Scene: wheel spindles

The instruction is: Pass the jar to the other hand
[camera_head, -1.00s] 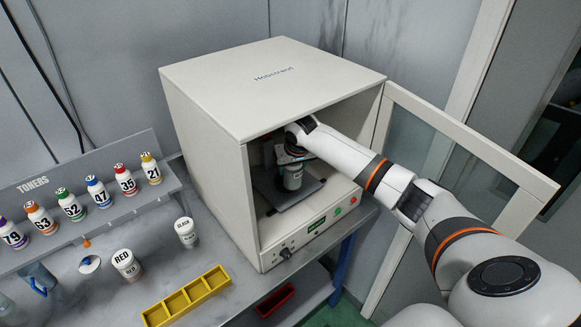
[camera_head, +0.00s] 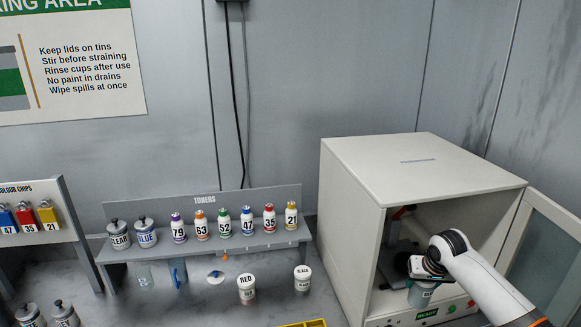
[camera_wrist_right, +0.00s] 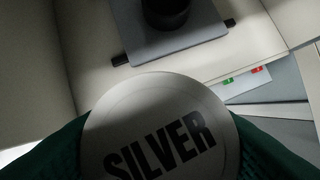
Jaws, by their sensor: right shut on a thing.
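The jar (camera_head: 421,296) is a small grey container with a white lid, at the front opening of the white cabinet, partly hidden by my right gripper. In the right wrist view its lid (camera_wrist_right: 160,125) reads "SILVER" and fills the lower middle. My right gripper (camera_head: 424,280) is shut on the jar, with dark green fingers on both sides of it in the wrist view. The jar is apart from the plate (camera_wrist_right: 185,48) inside the cabinet. My left gripper is in neither current view.
The open cabinet (camera_head: 420,170) has its glass door (camera_head: 545,250) swung out at right. A toner shelf (camera_head: 215,240) stands left of it. Jars marked RED (camera_head: 247,290) and BLACK (camera_head: 303,279) stand on the bench. A yellow tray (camera_head: 305,324) shows at the bottom edge.

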